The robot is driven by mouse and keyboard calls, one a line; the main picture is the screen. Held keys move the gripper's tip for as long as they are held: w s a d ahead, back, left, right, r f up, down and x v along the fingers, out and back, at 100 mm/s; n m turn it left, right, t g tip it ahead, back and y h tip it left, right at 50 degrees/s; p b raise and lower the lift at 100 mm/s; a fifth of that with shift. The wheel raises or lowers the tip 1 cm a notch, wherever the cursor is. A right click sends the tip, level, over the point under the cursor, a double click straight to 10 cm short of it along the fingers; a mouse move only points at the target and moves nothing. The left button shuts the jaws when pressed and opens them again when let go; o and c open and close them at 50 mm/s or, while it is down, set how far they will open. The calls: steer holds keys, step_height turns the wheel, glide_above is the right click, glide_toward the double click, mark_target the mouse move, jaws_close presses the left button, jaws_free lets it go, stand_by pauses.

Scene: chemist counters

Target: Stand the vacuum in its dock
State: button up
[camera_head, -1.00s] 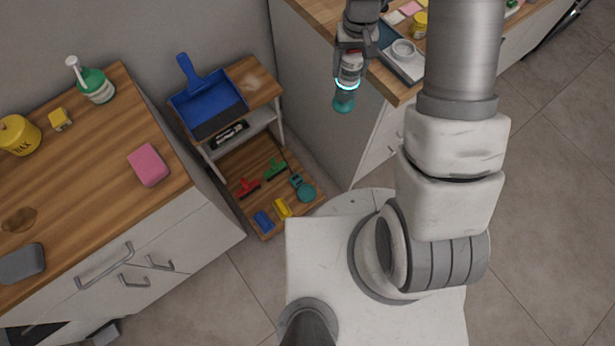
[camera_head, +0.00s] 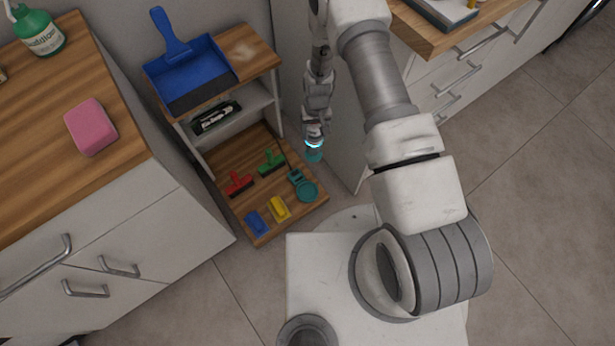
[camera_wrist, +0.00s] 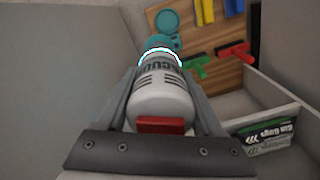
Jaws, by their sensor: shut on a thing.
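My gripper (camera_wrist: 160,125) is shut on the vacuum (camera_wrist: 160,95), a grey-white handheld body with a red button, a glowing ring and a teal nose. In the head view the teal end of the vacuum (camera_head: 314,154) points down, above and behind the low wooden board. The teal dock (camera_head: 305,187) sits at the board's right edge, with a round ring and a small upper bracket. The dock also shows in the wrist view (camera_wrist: 168,22), beyond the vacuum's nose. The vacuum is apart from the dock in the head view. My fingers hide the vacuum's sides.
The low shelf board (camera_head: 225,165) also carries red, green, yellow and blue brush-like tools. A blue dustpan (camera_head: 190,75) lies on the top shelf, with a boxed item (camera_head: 215,118) below. Counters (camera_head: 140,210) stand left and at the right rear.

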steer(key=s+a+f+b, duration=0.1)
steer(key=f+b, duration=0.4)
steer(key=f, duration=0.8)
steer(key=s+a+f+b, duration=0.1)
steer(key=s+f+b, duration=0.2)
steer(key=f, duration=0.9)
steer(key=b, duration=0.3)
steer(key=shift+a+f+n+b, duration=0.2)
steer(key=shift+f+n+b, duration=0.1)
steer(key=shift+f, duration=0.65)
steer(key=o, duration=1)
steer(key=shift+o, duration=0.5)
steer(key=shift+f, duration=0.1)
